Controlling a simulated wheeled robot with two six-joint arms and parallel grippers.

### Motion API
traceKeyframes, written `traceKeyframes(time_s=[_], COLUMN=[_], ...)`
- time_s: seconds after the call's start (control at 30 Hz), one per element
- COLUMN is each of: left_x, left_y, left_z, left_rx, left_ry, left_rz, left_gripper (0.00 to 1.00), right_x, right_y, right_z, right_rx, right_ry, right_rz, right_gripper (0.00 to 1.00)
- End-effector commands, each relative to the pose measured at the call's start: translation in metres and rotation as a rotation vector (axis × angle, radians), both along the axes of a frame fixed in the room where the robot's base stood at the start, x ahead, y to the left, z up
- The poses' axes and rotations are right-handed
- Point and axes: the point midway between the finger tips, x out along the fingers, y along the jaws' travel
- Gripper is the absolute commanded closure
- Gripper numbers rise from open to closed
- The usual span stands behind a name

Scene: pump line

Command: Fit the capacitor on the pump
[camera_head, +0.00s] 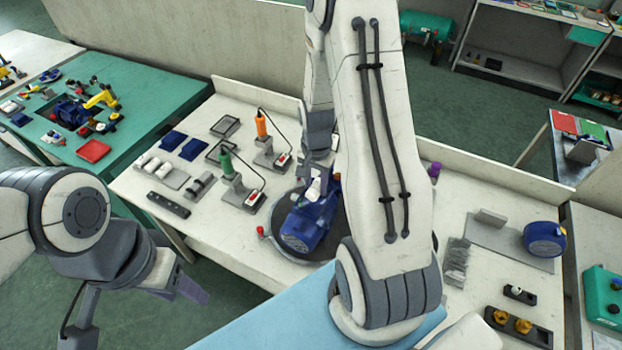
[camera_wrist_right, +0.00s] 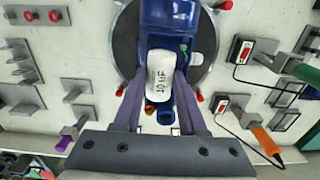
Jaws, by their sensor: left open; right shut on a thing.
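The blue pump (camera_head: 303,232) sits on a dark round turntable (camera_wrist_right: 128,48) on the white bench. My right gripper (camera_wrist_right: 160,85) is shut on a white capacitor (camera_wrist_right: 158,82) marked 10 µF. It holds the capacitor over the pump body (camera_wrist_right: 170,12); whether the two touch I cannot tell. In the head view the capacitor (camera_head: 315,188) shows as a small white patch at the pump's upper side, and my right arm hides part of the pump. My left gripper (camera_head: 140,308) is open and empty, off the bench's front left edge.
A green-handled tool (camera_head: 227,165) and an orange-handled tool (camera_head: 261,126) stand in holders left of the turntable. White cylinders (camera_head: 150,165) lie in a rack at the bench's left. A blue round part (camera_head: 545,239) stands at right. Red knobs ring the turntable.

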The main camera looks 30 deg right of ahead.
Motion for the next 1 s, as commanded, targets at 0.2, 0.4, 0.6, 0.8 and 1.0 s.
traceKeyframes(time_s=[0.2, 0.4, 0.6, 0.8, 1.0], left_x=[0.0, 0.0, 0.0, 0.0, 0.0], left_y=[0.0, 0.0, 0.0, 0.0, 0.0], left_z=[-0.016, -0.034, -0.047, -0.051, -0.05], left_rx=[0.0, 0.0, 0.0, 0.0, 0.0], left_ry=[0.0, 0.0, 0.001, 0.001, 0.001], left_rz=[0.002, 0.005, 0.008, 0.009, 0.009], left_gripper=[0.5, 0.5, 0.5, 0.5, 0.5], right_x=[0.003, 0.004, 0.003, 0.003, 0.003], right_y=[0.007, 0.008, 0.007, 0.006, 0.005], right_z=[-0.019, -0.039, -0.056, -0.062, -0.061], right_rx=[0.0, 0.0, 0.0, 0.0, -0.001], right_ry=[0.001, 0.001, 0.0, -0.001, -0.001], right_rz=[0.013, 0.014, 0.012, 0.011, 0.01], right_gripper=[1.0, 1.0, 1.0, 1.0, 1.0])
